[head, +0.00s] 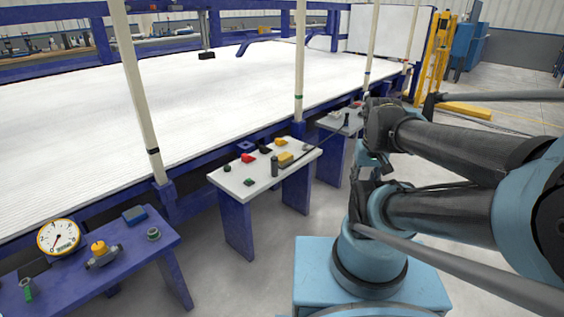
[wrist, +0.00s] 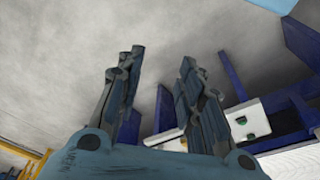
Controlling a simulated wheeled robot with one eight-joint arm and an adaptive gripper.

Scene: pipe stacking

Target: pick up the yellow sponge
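A small yellow block, which looks like the sponge (head: 286,159), lies on the white top of the middle small table (head: 262,187) in the head view. A dark upright cylinder (head: 274,166) stands just left of it. A second, smaller yellow item (head: 280,141) lies farther back on the same top. I cannot make out the sponge in the wrist view.
A red item (head: 248,158) and small green and dark pieces share the tabletop. A blue table (head: 130,257) with a gauge (head: 58,237) stands front left. A long white workbench (head: 220,95) with pale posts runs behind. Another small table (head: 340,122) stands farther right.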

